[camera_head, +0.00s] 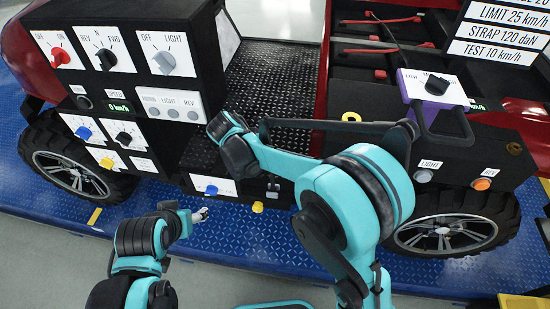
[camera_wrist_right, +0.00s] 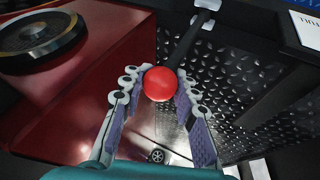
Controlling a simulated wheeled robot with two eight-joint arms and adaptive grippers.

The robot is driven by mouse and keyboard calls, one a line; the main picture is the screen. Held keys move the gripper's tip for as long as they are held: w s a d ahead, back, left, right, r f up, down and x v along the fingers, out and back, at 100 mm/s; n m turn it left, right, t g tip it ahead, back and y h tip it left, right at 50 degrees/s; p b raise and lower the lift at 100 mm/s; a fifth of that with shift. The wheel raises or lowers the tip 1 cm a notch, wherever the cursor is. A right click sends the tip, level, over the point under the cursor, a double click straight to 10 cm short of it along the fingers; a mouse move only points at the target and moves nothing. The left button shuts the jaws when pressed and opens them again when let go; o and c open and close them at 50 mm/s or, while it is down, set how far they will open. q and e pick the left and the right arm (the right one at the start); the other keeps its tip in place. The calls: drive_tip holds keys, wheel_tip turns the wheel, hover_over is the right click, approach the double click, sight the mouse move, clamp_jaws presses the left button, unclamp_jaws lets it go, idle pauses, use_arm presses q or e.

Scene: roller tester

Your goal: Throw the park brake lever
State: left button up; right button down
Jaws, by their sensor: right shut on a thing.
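In the right wrist view a red ball knob (camera_wrist_right: 160,85) tops a black lever (camera_wrist_right: 187,42) that slants up and right to a grey pivot end. My right gripper (camera_wrist_right: 163,76) has its fingers on both sides of the knob and is shut on it. In the head view my teal right arm crosses the middle of the vehicle. I cannot make out the knob or the right fingertips there. My left gripper (camera_head: 203,214) hangs in front of the vehicle's lower edge, apart from the panels. Its fingers are too small to tell open from shut.
The switch panel (camera_head: 105,48) with dials is at the upper left, above a front wheel (camera_head: 72,174). A blue tread-plate platform (camera_head: 150,205) lies below the vehicle.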

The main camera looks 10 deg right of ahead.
drive_tip(key=shift+s+a+f, duration=0.1)
drive_tip(key=shift+s+a, duration=0.05)
drive_tip(key=shift+a, duration=0.15)
drive_tip(key=c, duration=1.1)
unclamp_jaws()
drive_tip(key=shift+a, duration=0.1)
drive_tip(key=shift+o, duration=0.5)
drive_tip(key=shift+a, duration=0.25)
use_arm(q)
drive_tip(key=shift+s+a, duration=0.1)
drive_tip(key=shift+a, duration=0.2)
use_arm(e)
drive_tip(key=shift+d, duration=0.1)
use_arm(q)
drive_tip(key=shift+d, duration=0.1)
use_arm(e)
drive_tip(key=shift+d, duration=0.1)
drive_tip(key=shift+r, duration=0.35)
drive_tip(key=v, duration=1.1)
drive_tip(key=shift+a+r, duration=0.15)
drive_tip(key=shift+a, duration=0.2)
drive_tip(key=shift+s, duration=0.2)
